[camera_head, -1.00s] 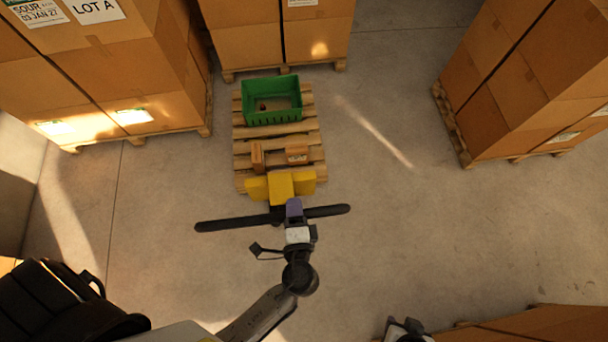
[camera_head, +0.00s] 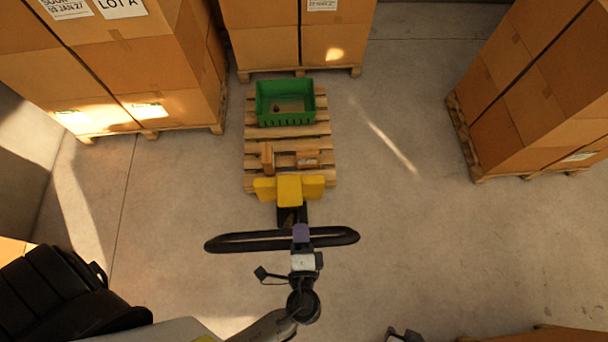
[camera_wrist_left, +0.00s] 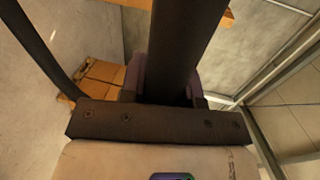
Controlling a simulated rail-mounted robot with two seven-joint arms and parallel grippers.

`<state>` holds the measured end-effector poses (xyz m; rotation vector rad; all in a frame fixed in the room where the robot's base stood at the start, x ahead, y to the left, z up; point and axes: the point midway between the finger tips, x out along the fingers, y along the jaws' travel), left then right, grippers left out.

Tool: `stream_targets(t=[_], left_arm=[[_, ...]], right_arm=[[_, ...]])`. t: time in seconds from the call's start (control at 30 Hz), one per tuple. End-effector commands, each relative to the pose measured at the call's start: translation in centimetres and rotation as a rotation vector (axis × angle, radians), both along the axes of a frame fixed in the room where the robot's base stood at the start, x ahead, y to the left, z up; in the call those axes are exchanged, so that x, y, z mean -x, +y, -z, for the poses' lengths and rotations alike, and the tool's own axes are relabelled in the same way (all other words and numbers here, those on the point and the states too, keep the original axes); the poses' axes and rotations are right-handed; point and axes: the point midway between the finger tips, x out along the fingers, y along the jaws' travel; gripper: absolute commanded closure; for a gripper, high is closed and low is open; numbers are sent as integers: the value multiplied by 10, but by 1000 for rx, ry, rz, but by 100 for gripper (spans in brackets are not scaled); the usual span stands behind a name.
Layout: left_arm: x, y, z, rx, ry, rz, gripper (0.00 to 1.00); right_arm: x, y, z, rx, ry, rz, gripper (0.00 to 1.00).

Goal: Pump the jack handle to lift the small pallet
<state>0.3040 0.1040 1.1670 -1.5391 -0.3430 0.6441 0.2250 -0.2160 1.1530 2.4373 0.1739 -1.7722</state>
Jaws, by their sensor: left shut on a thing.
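The small wooden pallet (camera_head: 257,145) lies at the centre of the head view, with the yellow pallet jack (camera_head: 289,190) at its near end. The jack's black loop handle (camera_head: 236,243) reaches out toward me, its crossbar running left to right. My left gripper (camera_head: 301,233) is shut on the middle of the handle's bar. In the left wrist view, the dark handle bar (camera_wrist_left: 186,45) passes between the fingers, which it partly hides. Only a small dark part of what looks like my right arm's end (camera_head: 405,336) shows at the bottom edge; its jaws cannot be made out.
A green crate (camera_head: 285,118) and two small brown blocks (camera_head: 307,159) sit on the pallet. Tall carton stacks on pallets stand at the left (camera_head: 120,70), behind (camera_head: 300,40) and at the right (camera_head: 540,95). Concrete floor is clear on both sides of the jack.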

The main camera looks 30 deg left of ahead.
Motion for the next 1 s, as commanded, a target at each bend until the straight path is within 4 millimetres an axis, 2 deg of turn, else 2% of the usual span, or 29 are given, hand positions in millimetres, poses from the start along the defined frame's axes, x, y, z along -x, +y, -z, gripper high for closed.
stream_targets(t=[0.03, 0.2, 0.57, 1.0], left_arm=[[-22, 2, -17, 30, -8, -23, 100], [-57, 28, -29, 32, -8, -18, 100], [-96, 52, -43, 31, -19, -7, 100], [-200, 130, -54, 28, -18, -4, 100]], right_arm=[[0, 1, -14, -4, 0, 1, 57], [0, 2, -31, -6, 0, 3, 57], [0, 1, -44, -1, 1, 1, 57], [0, -2, -57, 7, 1, -5, 57]])
